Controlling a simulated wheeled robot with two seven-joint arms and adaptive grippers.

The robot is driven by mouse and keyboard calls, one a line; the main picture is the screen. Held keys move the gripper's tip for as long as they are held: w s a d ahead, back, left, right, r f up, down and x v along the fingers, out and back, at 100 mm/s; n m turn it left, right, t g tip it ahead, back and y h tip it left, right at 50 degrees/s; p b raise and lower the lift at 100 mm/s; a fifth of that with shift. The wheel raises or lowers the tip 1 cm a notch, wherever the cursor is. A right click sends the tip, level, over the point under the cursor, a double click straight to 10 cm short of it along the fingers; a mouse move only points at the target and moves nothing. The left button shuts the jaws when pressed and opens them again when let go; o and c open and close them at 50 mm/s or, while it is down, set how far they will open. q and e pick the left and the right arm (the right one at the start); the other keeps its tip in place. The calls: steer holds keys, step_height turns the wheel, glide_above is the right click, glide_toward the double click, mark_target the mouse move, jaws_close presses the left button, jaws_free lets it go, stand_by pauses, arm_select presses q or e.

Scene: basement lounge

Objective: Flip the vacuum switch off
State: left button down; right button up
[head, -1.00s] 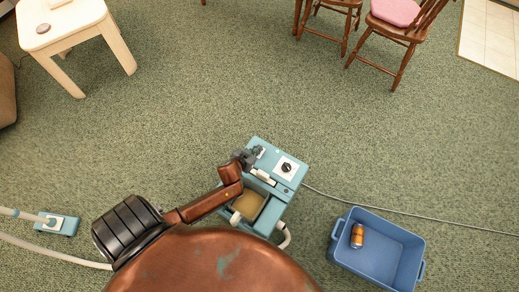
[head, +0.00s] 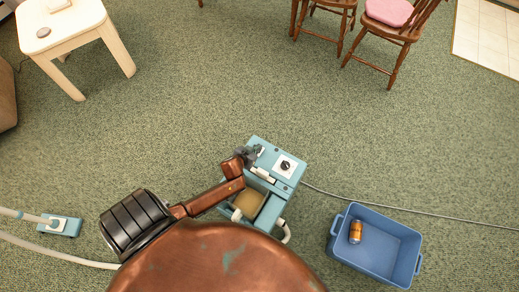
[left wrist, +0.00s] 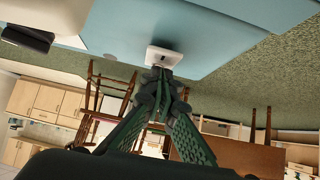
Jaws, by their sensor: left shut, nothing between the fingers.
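The vacuum (head: 277,187) is a teal boxy machine standing on the carpet, with a black dial on a white plate on its top. The vacuum switch (left wrist: 163,57) is a small dark piece on a white plate in the left wrist view, set in the teal top. My left gripper (head: 256,152) is at the upper left corner of the vacuum's top in the head view, beside the dial. In the left wrist view its shut, empty fingertips (left wrist: 160,74) overlap the plate's near edge; I cannot tell whether they touch it. My right gripper is not in view.
A blue bin (head: 414,244) with an orange can (head: 356,231) stands right of the vacuum. A grey cord (head: 410,212) runs right over the carpet. A teal floor nozzle (head: 66,226) lies at left. A cream table (head: 88,32) and wooden chairs (head: 385,58) stand farther off.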

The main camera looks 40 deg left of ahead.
arm_select(q)
steer(key=shift+s+a+f, duration=0.1)
steer(key=shift+f, duration=0.05)
steer(key=shift+w+a, duration=0.15)
steer(key=shift+w, duration=0.65)
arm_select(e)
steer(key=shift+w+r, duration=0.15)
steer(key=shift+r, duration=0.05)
